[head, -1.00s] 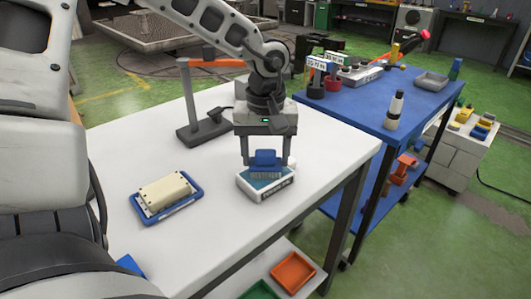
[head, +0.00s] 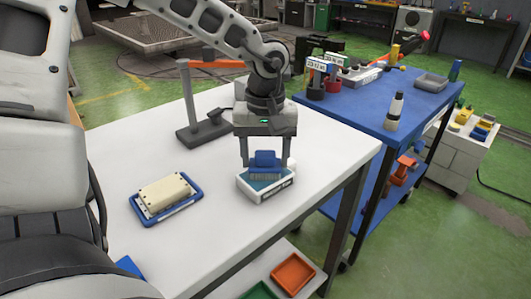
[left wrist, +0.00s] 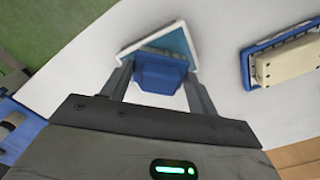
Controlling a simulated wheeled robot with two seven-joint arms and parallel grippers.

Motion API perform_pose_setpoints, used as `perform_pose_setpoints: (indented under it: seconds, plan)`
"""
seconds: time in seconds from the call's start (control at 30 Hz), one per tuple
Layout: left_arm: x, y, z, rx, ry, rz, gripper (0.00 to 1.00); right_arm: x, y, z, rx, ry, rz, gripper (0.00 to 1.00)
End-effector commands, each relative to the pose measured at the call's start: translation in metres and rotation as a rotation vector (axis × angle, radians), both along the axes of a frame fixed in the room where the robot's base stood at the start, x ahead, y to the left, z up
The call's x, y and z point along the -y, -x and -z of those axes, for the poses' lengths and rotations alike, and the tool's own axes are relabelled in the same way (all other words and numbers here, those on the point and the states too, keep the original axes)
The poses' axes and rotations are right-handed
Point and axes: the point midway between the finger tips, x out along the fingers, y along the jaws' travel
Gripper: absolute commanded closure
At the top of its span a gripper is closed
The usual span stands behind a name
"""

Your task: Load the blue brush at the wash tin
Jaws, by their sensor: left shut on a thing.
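The blue brush (head: 265,160) is upright between the fingers of my left gripper (head: 265,163), which is shut on its blue handle. The brush also shows in the left wrist view (left wrist: 160,76). Its lower end is at the wash tin (head: 262,196), a white open tin with teal inside, on the white table. The tin also shows in the left wrist view (left wrist: 190,45). I cannot tell whether the bristles touch the teal surface. My right gripper is not in view.
A cream block on a blue tray (head: 148,215) lies on the white table (head: 220,245) left of the tin. A grey stand with an orange arm (head: 205,130) stands behind. A blue cart (head: 350,125) with pots and a bottle stands to the right.

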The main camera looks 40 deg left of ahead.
Motion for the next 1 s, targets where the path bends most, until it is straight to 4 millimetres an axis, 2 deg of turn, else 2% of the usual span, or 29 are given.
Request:
perform_pose_setpoints:
  seconds: [0.1,0.7,1.0]
  plan:
    - [0.0,-0.001,-0.013,0.003,0.0,0.0,0.59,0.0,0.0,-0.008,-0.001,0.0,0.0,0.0]
    - [0.0,-0.001,-0.062,0.005,-0.001,0.0,0.59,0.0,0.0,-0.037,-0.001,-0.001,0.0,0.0]
    - [0.0,-0.001,-0.069,0.004,-0.001,0.0,0.59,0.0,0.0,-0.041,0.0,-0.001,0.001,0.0]
